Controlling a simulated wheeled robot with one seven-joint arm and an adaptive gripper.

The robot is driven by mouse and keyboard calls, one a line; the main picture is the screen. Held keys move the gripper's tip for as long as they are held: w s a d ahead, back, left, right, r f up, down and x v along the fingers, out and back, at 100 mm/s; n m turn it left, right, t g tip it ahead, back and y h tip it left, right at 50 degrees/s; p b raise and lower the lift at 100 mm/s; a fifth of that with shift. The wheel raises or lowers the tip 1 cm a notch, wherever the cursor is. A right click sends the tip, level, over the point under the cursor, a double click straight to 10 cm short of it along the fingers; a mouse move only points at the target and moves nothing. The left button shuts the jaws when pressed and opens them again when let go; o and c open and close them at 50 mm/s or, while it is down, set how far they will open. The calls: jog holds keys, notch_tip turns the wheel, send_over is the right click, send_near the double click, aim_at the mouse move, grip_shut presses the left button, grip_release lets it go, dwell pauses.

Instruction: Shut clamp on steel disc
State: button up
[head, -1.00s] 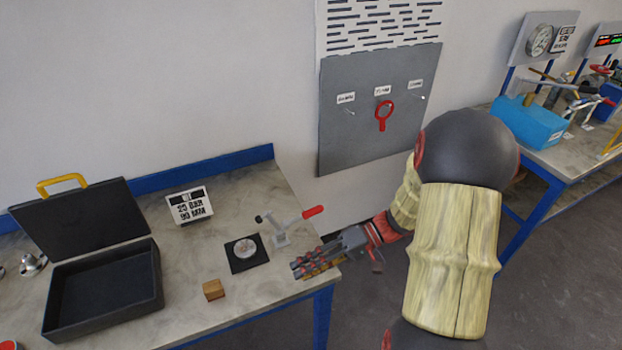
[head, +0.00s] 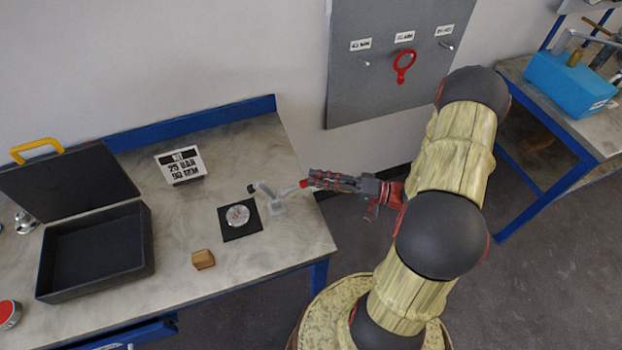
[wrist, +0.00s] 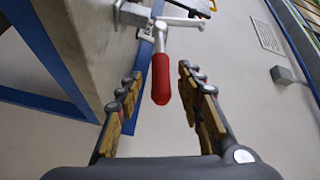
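The steel disc (head: 238,215) lies on a black square pad (head: 256,224) on the left workbench. The toggle clamp (head: 270,198) stands just right of the pad. My gripper (head: 312,180) is at the handle from the right. I see a gap on both sides; contact cannot be told.
A wooden block (head: 203,259) lies in front of the pad. A grey wall panel (head: 390,90) holds a red ring tool (head: 404,65).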

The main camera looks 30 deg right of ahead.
jog(key=shift+x, duration=1.2)
jog(key=shift+s, duration=0.1)
jog(key=shift+c, duration=0.9)
jog(key=c, duration=0.7)
grip_shut()
